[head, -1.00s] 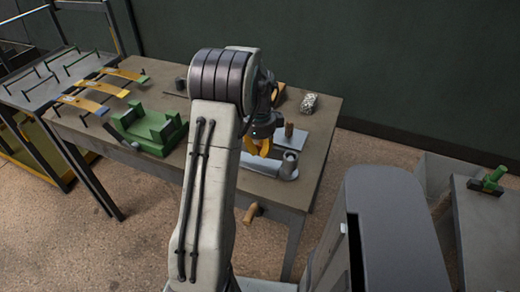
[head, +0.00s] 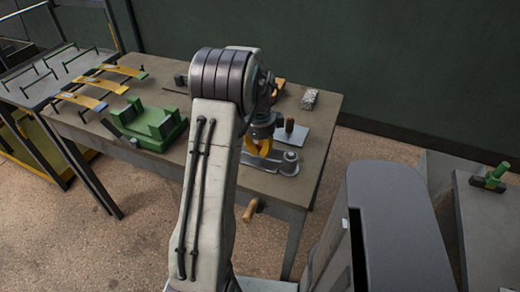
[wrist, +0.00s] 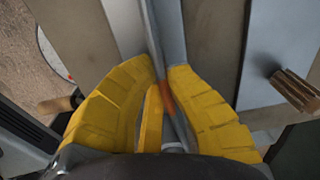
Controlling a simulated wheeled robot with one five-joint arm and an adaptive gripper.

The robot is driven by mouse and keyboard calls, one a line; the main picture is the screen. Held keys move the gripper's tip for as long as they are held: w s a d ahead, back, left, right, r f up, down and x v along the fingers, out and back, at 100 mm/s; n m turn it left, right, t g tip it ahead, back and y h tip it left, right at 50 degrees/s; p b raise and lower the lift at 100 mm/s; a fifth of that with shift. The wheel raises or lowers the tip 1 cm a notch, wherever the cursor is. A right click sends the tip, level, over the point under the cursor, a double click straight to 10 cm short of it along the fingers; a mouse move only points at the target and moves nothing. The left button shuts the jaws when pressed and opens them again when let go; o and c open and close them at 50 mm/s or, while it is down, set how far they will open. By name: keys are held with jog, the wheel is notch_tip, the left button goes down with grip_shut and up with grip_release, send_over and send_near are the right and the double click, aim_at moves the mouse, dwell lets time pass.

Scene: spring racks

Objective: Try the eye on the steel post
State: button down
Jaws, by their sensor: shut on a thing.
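My gripper (head: 258,148) has yellow fingers and is low over the near right part of the table. In the wrist view its fingers (wrist: 166,80) are closed around a thin grey strip (wrist: 152,35) with an orange mark, which runs out of the top of the picture. A short grey steel post (head: 290,160) stands just right of the fingers, at the rounded end of a grey base (head: 268,166). The strip's eye is not clearly visible, and I cannot tell whether it sits around the post or above it.
A green cradle (head: 150,124) stands left on the table (head: 215,175). Yellow strips (head: 85,101) lie beyond it on a rack. A speckled block (head: 310,99) lies at the back.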

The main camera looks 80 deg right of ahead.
jog(key=shift+f, duration=0.1)
jog(key=c, duration=1.3)
grip_release()
jog(key=shift+c, duration=0.2)
jog(key=shift+a+f, duration=0.1)
jog(key=shift+f, duration=0.05)
notch_tip(320, 180, up, 12)
jog(key=shift+a, duration=0.2)
